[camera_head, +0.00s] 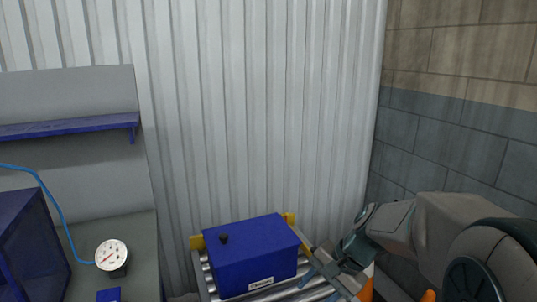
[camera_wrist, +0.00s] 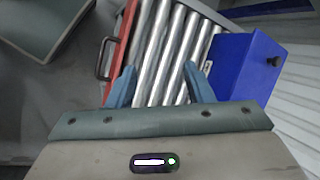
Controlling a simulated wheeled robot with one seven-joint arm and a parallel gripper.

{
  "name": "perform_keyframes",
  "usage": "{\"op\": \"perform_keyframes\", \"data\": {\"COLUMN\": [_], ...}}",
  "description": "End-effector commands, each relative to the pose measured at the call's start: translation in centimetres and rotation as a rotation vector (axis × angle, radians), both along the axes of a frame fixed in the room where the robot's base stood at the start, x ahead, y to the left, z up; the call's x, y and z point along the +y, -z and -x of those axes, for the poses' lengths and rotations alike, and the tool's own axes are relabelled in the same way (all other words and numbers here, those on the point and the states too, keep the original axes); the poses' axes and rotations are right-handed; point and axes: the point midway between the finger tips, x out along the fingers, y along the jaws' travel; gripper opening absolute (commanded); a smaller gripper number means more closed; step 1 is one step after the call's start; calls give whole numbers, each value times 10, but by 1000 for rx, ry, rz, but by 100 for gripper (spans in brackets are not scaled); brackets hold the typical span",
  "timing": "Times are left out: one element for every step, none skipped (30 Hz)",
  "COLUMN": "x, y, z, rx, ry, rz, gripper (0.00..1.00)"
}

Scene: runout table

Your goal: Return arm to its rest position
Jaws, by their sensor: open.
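My gripper (camera_head: 316,266) is at the right of the blue box (camera_head: 250,258) in the head view, with my arm reaching in from the right edge. In the wrist view my gripper (camera_wrist: 160,68) has its two blue fingers spread wide, with only rollers showing between them. The blue box also shows in the wrist view (camera_wrist: 238,72), just right of the right finger. No gap between that finger and the box can be judged for sure. The box sits on the roller table (camera_wrist: 160,40) and has a black knob on top and a white label.
Yellow stops stand at the table's far edge. A red end bar (camera_wrist: 120,50) with a dark handle borders the rollers. At the left are a grey bench with a dial gauge (camera_head: 111,254) and a blue shelf (camera_head: 70,126). An orange-white cone (camera_head: 367,283) stands by my arm; walls are behind.

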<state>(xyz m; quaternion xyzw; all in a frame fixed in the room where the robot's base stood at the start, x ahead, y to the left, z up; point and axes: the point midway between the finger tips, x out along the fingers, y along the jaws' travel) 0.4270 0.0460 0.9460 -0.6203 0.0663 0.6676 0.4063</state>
Motion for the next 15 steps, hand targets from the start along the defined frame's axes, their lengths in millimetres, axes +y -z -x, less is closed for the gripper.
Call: {"op": "perform_keyframes", "data": {"x": [0,-2,-5,-7,-9,-13,-16,-19,-23,-26,-28,-32,-34,-36,-39], "y": [-19,-24,-30,-35,-40,-46,-50,-54,-59,-62,-65,-68,-70,-71,-73], "z": [18,27,40,49,58,70,78,85,95,101,107,113,117,121,125], "rx": [-33,-53,-77,-94,-114,-139,-157,-173,-196,-212,-225,-243,-254,-265,-275], "ry": [-61,-100,-151,-189,-226,-277,-313,-349,-395,-426,-456,-491,-514,-535,-559], "rz": [61,98,149,186,222,271,307,340,383,412,440,473,494,514,535], "gripper": [47,47,47,47,47,47,47,47,47,47,47,47,47,47,47]}}
